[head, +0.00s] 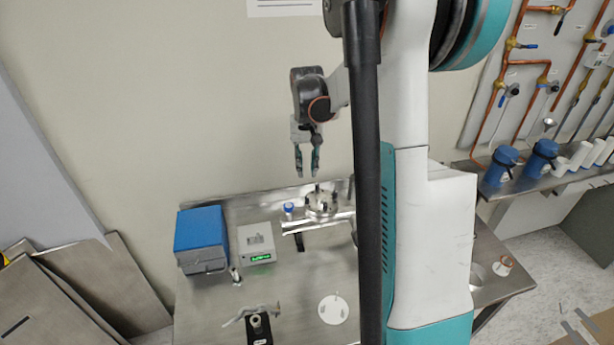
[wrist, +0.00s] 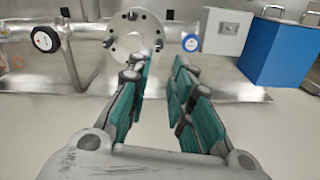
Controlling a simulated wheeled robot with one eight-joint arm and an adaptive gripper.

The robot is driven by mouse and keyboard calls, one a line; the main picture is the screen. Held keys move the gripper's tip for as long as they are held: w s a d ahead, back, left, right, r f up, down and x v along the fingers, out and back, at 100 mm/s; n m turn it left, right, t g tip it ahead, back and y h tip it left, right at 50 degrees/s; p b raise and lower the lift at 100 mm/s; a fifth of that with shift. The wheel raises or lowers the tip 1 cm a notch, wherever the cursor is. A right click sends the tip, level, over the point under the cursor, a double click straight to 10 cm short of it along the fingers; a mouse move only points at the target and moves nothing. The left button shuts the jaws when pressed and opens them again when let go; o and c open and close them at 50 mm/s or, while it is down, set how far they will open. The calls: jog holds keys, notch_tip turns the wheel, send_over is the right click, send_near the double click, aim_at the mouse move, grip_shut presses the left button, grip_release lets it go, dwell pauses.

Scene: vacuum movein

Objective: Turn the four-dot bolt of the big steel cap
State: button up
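The big steel cap (wrist: 137,30) is a round flange on a steel pipe, seen face-on at the top of the wrist view. In the head view the cap (head: 322,206) sits on the bench pipe, below my gripper (head: 308,175). Several dark bolts stand around its rim; dot marks are too small to read, so I cannot tell which is the four-dot bolt. My gripper, also in the wrist view (wrist: 162,65), is open and empty. Its teal-padded fingers are apart from the cap, and the left finger overlaps the cap's lower right edge in the picture.
A blue-ringed gauge (wrist: 190,43) and a black-ringed gauge (wrist: 45,39) flank the cap. A grey controller box (head: 257,246) and a blue case (head: 202,235) stand to the left. A white disc (head: 333,309) lies on the steel bench.

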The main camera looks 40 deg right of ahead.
jog(key=shift+r, duration=0.3)
jog(key=shift+o, duration=1.4)
jog(key=n+t+y+b, duration=0.3)
jog(key=n+b, duration=0.1)
jog(key=n, duration=1.3)
send_near(335, 192)
jog(key=b+x, duration=0.2)
jog(key=x, duration=0.6)
jog(key=shift+w+d+f, duration=0.1)
jog(key=shift+f, duration=0.2)
grip_shut()
